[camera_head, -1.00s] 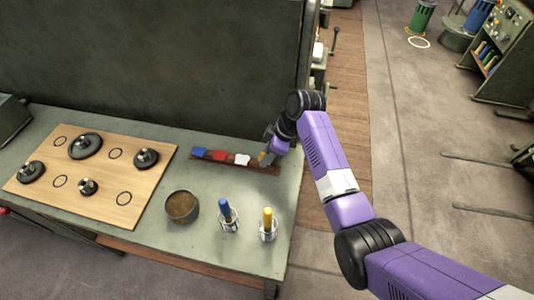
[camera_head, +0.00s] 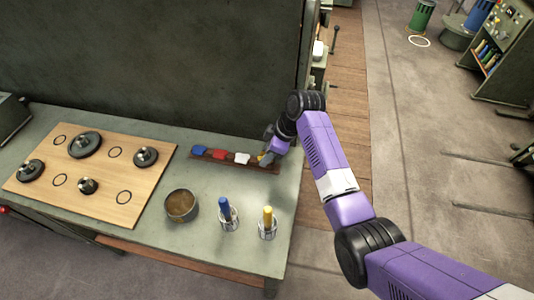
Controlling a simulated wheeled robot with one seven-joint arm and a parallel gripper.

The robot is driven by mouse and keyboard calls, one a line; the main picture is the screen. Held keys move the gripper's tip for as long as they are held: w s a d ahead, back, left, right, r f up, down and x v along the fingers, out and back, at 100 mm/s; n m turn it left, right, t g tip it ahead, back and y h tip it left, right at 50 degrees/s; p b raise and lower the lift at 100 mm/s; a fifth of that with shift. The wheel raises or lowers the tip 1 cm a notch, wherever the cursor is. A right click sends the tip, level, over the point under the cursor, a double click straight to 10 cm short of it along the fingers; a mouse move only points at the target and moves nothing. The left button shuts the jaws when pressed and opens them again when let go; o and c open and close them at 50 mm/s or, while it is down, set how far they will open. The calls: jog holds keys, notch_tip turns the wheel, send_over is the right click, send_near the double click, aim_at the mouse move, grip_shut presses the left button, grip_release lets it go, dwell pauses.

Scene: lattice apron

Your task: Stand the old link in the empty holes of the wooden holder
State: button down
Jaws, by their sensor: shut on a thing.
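The wooden holder (camera_head: 217,159) is a narrow dark strip near the back right of the green table. A blue piece (camera_head: 199,150), a red piece (camera_head: 219,155) and a white piece (camera_head: 242,158) stand in it in a row. My gripper (camera_head: 266,158) is at the right end of the holder, shut on a small yellow piece (camera_head: 261,156), which I take for the old link. The gripper and arm cover part of it, and I cannot tell whether it sits in the holes.
A wooden board (camera_head: 97,190) with black knobbed discs and drawn circles lies at the left. A round tin (camera_head: 181,206), a cup with a blue handle (camera_head: 228,215) and one with a yellow handle (camera_head: 267,224) stand in front of the holder. A dark panel (camera_head: 150,60) rises behind.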

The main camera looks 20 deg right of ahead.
jog(key=shift+f, duration=0.25)
dwell(0.3)
jog(key=c, duration=0.9)
grip_release()
jog(key=shift+o, duration=0.2)
jog(key=o, duration=0.6)
jog(key=shift+c, duration=0.2)
jog(key=shift+r, duration=0.15)
